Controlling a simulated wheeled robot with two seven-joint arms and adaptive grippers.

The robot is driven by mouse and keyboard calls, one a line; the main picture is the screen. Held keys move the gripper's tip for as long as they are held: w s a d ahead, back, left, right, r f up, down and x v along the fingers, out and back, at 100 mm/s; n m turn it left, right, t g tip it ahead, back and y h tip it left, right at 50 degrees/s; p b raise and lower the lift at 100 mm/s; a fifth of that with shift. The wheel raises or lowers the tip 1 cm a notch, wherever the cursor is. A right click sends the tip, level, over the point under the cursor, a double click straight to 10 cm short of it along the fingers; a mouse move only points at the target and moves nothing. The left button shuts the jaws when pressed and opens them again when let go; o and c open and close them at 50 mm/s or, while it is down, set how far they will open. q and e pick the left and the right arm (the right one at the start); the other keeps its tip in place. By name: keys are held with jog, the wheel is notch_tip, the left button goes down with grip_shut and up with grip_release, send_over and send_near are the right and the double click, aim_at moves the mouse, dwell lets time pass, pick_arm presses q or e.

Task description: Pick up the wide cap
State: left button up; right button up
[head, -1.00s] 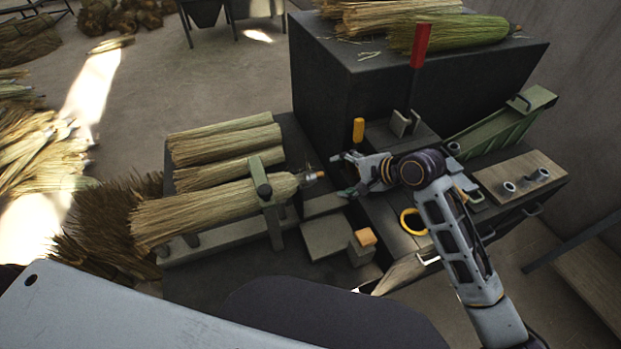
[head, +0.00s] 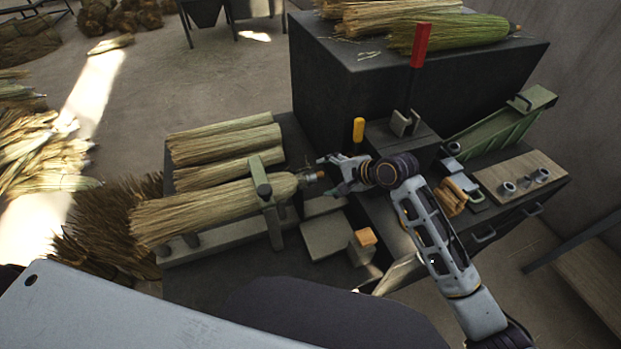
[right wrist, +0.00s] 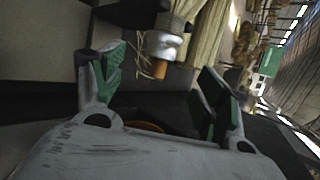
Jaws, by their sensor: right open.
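A straw broom bundle (head: 200,210) lies clamped on the bench. Its right end carries a silver metal cap (head: 307,177) with a short orange-brown tip. In the right wrist view this cap (right wrist: 163,46) shows just beyond the fingertips, between the two fingers in the picture, apart from them. My right gripper (head: 328,175) is open and empty at the cap's right; its green-padded fingers show in the wrist view (right wrist: 162,82). Two small grey cylindrical pieces (head: 508,187) sit on a wooden board at the right. I cannot tell for sure which piece is the wide cap. My left gripper is out of view.
A clamp post (head: 270,205) stands over the bundle. More straw bundles (head: 225,140) lie behind it. An orange-topped block (head: 362,238), a yellow handle (head: 358,130) and a red lever (head: 420,45) stand near my right arm. A green tray (head: 505,125) lies at the right.

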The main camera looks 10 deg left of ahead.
aim_at(317, 177)
jog(key=shift+x, duration=1.2)
jog(key=shift+a, duration=0.1)
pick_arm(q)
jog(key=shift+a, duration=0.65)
pick_arm(e)
jog(key=shift+w+f, duration=0.1)
jog(key=shift+x, duration=1.15)
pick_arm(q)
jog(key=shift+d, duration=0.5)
pick_arm(e)
jog(key=shift+x, duration=1.4)
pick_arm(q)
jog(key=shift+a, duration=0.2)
pick_arm(e)
jog(key=shift+c, duration=0.7)
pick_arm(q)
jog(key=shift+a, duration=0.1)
pick_arm(e)
jog(key=c, duration=0.8)
